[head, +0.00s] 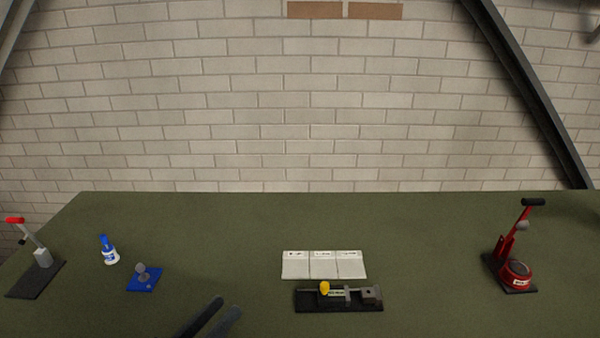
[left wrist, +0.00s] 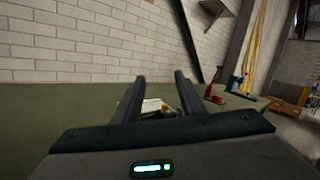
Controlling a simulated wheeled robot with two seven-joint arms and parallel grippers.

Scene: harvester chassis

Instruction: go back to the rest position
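My left gripper (head: 212,318) shows at the bottom of the head view, low over the near part of the green table (head: 240,225). Its two dark fingers stand a little apart with nothing seen between them there. In the left wrist view the same gripper (left wrist: 160,80) has its fingers spread, with a clear gap; the white cards and the black fixture show beyond them, not held. My right gripper is in neither view.
A red press (head: 515,268) stands at the right, a lever tool (head: 40,258) at the left. A blue-white bottle (head: 109,250), a blue plate with a knob (head: 144,279), white cards (head: 323,265) and a black fixture (head: 340,300) lie between. The table's back is clear.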

